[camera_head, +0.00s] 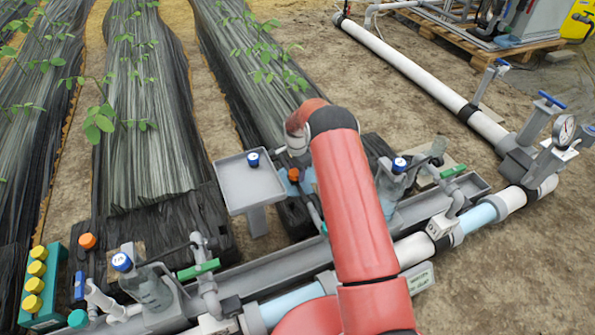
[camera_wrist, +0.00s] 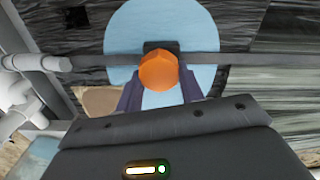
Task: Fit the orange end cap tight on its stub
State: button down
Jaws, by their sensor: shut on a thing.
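In the wrist view, my gripper (camera_wrist: 160,88) is shut on the orange end cap (camera_wrist: 158,72), which sits between the two dark fingertips. A dark block (camera_wrist: 160,46) on a grey pipe (camera_wrist: 215,59) shows right behind the cap. Whether the cap touches it or sits on a stub there cannot be told. A pale blue round surface (camera_wrist: 120,30) lies behind them. In the head view, my red arm hides most of the gripper area. An orange piece (camera_head: 293,174) shows left of the arm, beside a pale blue patch. Another orange cap (camera_head: 87,241) stands at the lower left.
A grey tray on a post (camera_head: 250,190) with a blue-topped piece stands left of my arm. A clear bottle with a blue cap (camera_head: 150,285), green-handled valves (camera_head: 199,269) and a green box of yellow caps (camera_head: 40,290) are at lower left. A white pipe (camera_head: 430,75) crosses the upper right.

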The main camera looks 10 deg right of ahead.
jog(key=r, duration=0.1)
jog(key=a+r, duration=0.1)
jog(key=r+p, duration=0.1)
jog(key=shift+s+a, duration=0.1)
jog(key=shift+a, duration=0.2)
jog(key=shift+a+r, duration=0.2)
jog(key=shift+r, duration=0.5)
jog(key=shift+d+r+p, duration=0.3)
jog(key=shift+r+p, duration=0.3)
jog(key=shift+r, duration=0.2)
jog(key=shift+d, duration=0.1)
